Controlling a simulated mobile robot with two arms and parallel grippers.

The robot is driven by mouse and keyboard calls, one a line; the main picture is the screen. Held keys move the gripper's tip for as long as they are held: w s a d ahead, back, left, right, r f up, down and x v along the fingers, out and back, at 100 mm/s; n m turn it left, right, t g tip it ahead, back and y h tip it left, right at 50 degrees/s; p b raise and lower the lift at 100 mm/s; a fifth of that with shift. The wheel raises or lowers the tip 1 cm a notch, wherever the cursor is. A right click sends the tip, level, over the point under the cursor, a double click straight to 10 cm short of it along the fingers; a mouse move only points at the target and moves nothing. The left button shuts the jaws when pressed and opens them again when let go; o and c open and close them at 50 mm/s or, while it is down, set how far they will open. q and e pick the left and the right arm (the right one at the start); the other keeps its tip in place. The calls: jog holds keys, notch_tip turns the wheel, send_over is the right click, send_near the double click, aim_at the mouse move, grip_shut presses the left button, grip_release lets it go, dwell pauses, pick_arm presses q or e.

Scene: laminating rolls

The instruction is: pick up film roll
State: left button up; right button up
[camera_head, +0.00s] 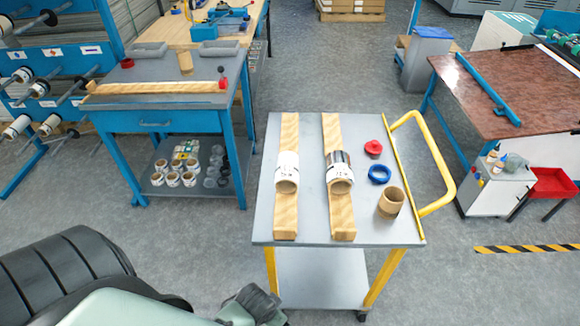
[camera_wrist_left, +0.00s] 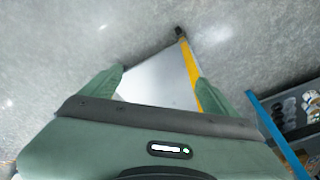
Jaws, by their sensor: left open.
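Two film rolls lie on wooden cradle strips on the grey top of a yellow-framed cart (camera_head: 306,232) in the head view. The left roll (camera_head: 287,163) is white with a brown core. The right roll (camera_head: 339,163) is white with a shiny dark band and a brown core. My left gripper (camera_head: 250,306) is at the bottom of the head view, in front of the cart and apart from both rolls. In the left wrist view its green fingers (camera_wrist_left: 160,73) are spread and empty, with the cart's lower shelf (camera_wrist_left: 158,80) beyond them. My right gripper is not in view.
A red ring (camera_head: 373,149), blue ring (camera_head: 379,174) and cardboard core (camera_head: 391,202) stand on the cart's right side, near its yellow handle (camera_head: 440,170). A blue workbench (camera_head: 140,122) stands back left, with several rolls on its shelf.

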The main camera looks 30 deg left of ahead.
pick_arm(q)
jog(key=w+a+r+n+t+p, duration=0.1)
jog(key=w+a+r+p, duration=0.1)
jog(key=r, duration=0.9)
jog(key=w+a+r+p, duration=0.1)
jog(key=w+a+r, duration=0.1)
jog(key=r, duration=1)
jog(key=n+t+h, duration=0.1)
jog(key=n+t, duration=0.1)
jog(key=n, duration=0.6)
send_near(282, 167)
jog(key=x, duration=0.4)
jog(key=shift+w+a, duration=0.1)
jog(key=shift+a, duration=0.1)
jog(key=x, duration=0.2)
jog(key=p+x, duration=0.1)
jog(key=x, duration=0.4)
jog(key=shift+d+f, duration=0.15)
jog(key=shift+d, duration=0.1)
jog(key=shift+f+p, duration=0.2)
jog(key=shift+p, duration=0.1)
